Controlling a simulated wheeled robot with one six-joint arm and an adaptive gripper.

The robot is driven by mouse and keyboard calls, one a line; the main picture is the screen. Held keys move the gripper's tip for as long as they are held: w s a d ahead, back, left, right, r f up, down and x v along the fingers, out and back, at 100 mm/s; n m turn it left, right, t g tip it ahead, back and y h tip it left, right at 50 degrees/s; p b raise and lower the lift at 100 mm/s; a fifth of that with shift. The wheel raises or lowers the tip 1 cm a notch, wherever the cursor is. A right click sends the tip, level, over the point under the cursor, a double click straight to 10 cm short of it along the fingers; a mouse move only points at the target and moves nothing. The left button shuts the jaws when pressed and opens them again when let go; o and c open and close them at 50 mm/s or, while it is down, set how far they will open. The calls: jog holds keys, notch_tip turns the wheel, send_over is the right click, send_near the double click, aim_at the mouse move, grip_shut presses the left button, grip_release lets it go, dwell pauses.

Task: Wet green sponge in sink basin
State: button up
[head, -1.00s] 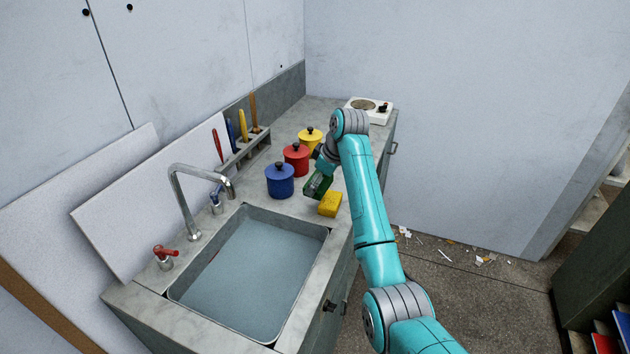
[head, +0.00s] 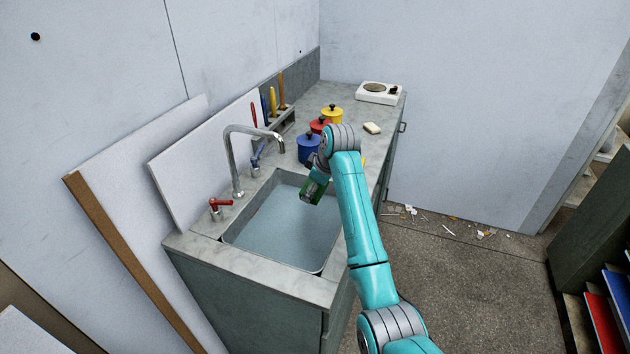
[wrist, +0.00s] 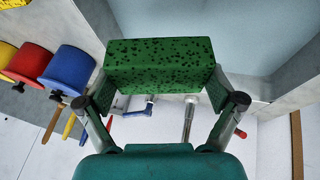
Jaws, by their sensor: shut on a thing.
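The green sponge (wrist: 160,66), dark-speckled, is held between the two fingers of my gripper (wrist: 162,103), which is shut on it. In the head view the green sponge (head: 310,192) shows at the end of my gripper (head: 315,182), over the far right part of the sink basin (head: 333,242). The basin holds bluish water (head: 285,230). I cannot tell whether the sponge touches the water. The curved tap (head: 233,160) stands at the basin's left side, with a red handle (head: 219,204) and a blue handle (head: 256,160).
Blue (head: 308,150), red (head: 317,124) and yellow (head: 332,115) lidded pots stand behind the basin. A pale block (head: 372,128) and a white hotplate (head: 380,92) lie farther back. A yellow thing (head: 363,161) is mostly hidden by my arm. Boards lean at the left.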

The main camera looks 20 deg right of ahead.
jog(key=shift+s+a+f, duration=0.15)
jog(key=shift+s+f, duration=0.1)
jog(key=shift+f, duration=0.35)
jog(key=shift+s+a+f, duration=0.15)
jog(key=shift+s+f, duration=0.05)
jog(key=shift+f, duration=0.45)
jog(key=shift+s+a+f, duration=0.15)
jog(key=shift+s+f, duration=0.1)
jog(key=shift+f, duration=0.35)
notch_tip(320, 180, down, 9)
jog(key=w+d, duration=0.1)
jog(key=w, duration=0.1)
jog(key=shift+d, duration=0.2)
dwell(0.4)
jog(key=shift+r, duration=5.3)
jog(key=shift+r, duration=0.1)
jog(key=shift+r, duration=1.9)
jog(key=shift+d, duration=0.1)
